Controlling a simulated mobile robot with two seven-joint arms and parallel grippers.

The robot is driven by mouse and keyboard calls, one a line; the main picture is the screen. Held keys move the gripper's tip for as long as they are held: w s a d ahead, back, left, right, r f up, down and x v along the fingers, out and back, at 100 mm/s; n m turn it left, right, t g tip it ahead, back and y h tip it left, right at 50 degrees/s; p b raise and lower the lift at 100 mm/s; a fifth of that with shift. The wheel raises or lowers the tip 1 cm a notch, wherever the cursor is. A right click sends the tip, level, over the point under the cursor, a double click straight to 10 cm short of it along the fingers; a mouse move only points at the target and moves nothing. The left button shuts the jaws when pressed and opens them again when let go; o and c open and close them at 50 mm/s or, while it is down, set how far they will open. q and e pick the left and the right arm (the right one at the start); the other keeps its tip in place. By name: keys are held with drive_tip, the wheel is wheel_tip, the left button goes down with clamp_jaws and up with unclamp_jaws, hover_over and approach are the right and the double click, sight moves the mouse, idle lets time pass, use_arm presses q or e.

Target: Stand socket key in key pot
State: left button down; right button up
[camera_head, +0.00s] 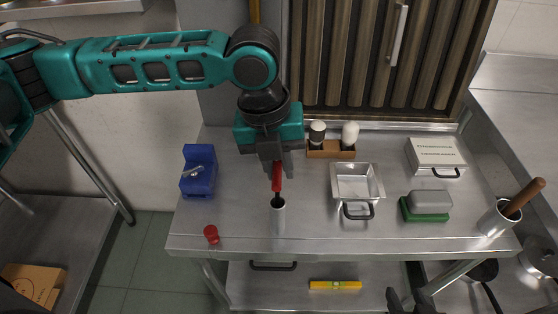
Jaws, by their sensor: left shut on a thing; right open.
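The socket key (277,178) has a red handle and a dark lower end. My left gripper (276,160) is shut on the top of its red handle and holds it upright, pointing down. The key pot (278,222), a small grey cylinder, stands on the metal table directly below. The key's dark lower end is at the pot's mouth; whether it is inside or just above the rim I cannot tell. My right gripper (408,302) is open and partly in view at the bottom edge, away from the key.
On the table (240,225) are a blue holder (199,172), a red knob-like object (211,234), a shaker rack (330,150), a metal pan (357,183), a green-and-grey block (426,205), a white box (436,158) and a wooden-handled pot (494,221). The table's front middle is clear.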

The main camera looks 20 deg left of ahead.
use_arm(q)
drive_tip(key=shift+r+p, duration=0.1)
drive_tip(key=shift+p, duration=0.45)
drive_tip(key=shift+f, duration=0.3)
drive_tip(key=shift+f, duration=1.6)
drive_tip(key=c, duration=1)
unclamp_jaws()
drive_tip(key=shift+o, duration=0.2)
wheel_tip(320, 180, up, 13)
drive_tip(key=a, duration=0.2)
drive_tip(key=shift+s, duration=0.25)
